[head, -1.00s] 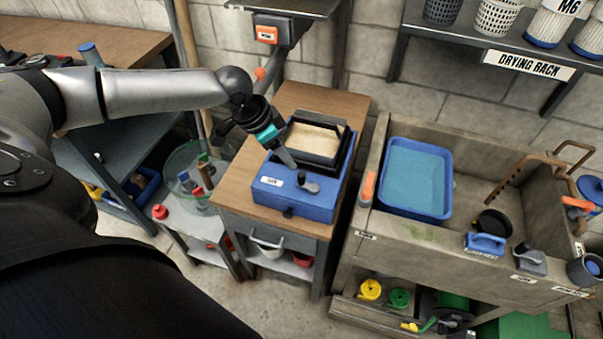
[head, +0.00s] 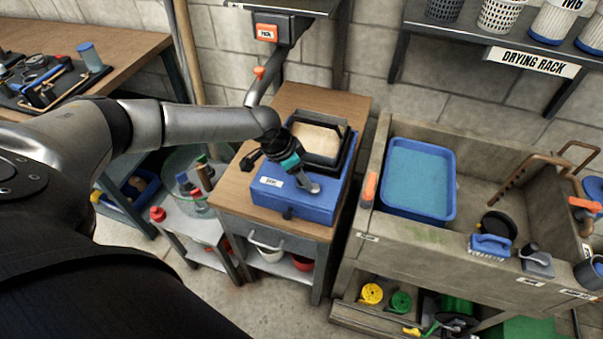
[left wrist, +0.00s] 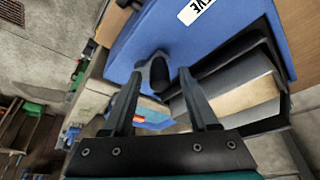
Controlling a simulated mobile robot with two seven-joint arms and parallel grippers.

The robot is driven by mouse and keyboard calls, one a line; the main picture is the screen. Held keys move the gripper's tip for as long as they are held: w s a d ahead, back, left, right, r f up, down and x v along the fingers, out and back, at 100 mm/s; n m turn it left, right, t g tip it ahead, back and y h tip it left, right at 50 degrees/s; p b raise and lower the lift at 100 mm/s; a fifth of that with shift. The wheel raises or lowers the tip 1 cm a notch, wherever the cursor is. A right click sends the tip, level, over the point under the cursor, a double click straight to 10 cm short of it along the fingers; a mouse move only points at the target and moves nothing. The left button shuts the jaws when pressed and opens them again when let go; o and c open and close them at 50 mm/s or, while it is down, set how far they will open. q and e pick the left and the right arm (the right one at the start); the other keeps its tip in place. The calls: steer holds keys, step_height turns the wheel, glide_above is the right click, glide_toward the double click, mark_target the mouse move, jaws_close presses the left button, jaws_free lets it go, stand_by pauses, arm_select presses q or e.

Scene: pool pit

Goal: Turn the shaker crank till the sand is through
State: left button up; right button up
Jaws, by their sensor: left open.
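The blue shaker box (head: 268,190) sits on the wooden bench top. A black-framed sieve on it holds tan sand (head: 316,143); the sand also shows in the left wrist view (left wrist: 246,96). The dark crank (left wrist: 157,74) stands out from the box's blue face. My left gripper (head: 302,183) is open over the front of the box. In the left wrist view its two fingers (left wrist: 158,82) lie on either side of the crank. I cannot tell whether either finger touches it. In the head view the gripper partly covers the crank. My right gripper is not in view.
A stone sink (head: 410,232) stands to the right with a blue water tub (head: 449,205), a blue brush (head: 491,246) and a black pan. A drying rack shelf (head: 480,45) hangs behind. A glass bowl with bottles stands left of the bench (head: 236,200).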

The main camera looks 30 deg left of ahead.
arm_select(q)
jaws_close()
stand_by(0.3)
